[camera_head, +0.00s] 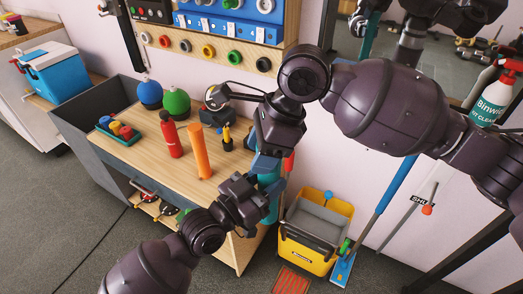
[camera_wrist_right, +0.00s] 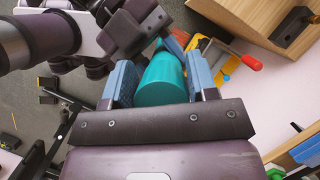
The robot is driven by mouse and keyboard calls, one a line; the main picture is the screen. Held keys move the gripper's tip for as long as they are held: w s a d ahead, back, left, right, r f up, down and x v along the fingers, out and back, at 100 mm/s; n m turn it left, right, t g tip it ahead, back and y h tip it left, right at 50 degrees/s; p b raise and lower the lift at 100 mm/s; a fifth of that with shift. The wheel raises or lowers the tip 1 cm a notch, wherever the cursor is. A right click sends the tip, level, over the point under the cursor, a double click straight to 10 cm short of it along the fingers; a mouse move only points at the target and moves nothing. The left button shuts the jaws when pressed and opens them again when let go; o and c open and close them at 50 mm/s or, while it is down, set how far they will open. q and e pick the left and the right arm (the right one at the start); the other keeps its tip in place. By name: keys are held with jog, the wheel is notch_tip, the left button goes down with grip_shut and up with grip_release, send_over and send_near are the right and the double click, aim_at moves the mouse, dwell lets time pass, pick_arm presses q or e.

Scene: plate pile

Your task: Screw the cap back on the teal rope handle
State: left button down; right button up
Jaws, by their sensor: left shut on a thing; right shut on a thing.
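A teal cylinder, the rope handle, (camera_head: 270,181) stands roughly upright in front of the workbench's right edge in the head view. My right gripper (camera_head: 266,163) is shut on its upper end from above. In the right wrist view the teal piece (camera_wrist_right: 162,82) fills the space between the blue fingers of my right gripper (camera_wrist_right: 162,68). My left gripper (camera_head: 257,196) is shut on the handle lower down, from the left. The grippers hide much of the handle. I cannot make out a separate cap or a seam.
The wooden workbench (camera_head: 140,150) holds a red bottle (camera_head: 171,137), an orange cylinder (camera_head: 199,152), green and blue round objects, and a tray of small coloured pieces. A yellow mop bucket (camera_head: 309,256) stands on the floor to the right, beside a blue-handled mop (camera_head: 388,190).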

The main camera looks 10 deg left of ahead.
jog(key=shift+w+m+t, duration=0.15)
jog(key=shift+m+t, duration=0.35)
jog(key=shift+m, duration=0.6)
jog(key=o, duration=0.9)
jog(key=shift+r, duration=2.3)
jog(key=shift+c, duration=0.4)
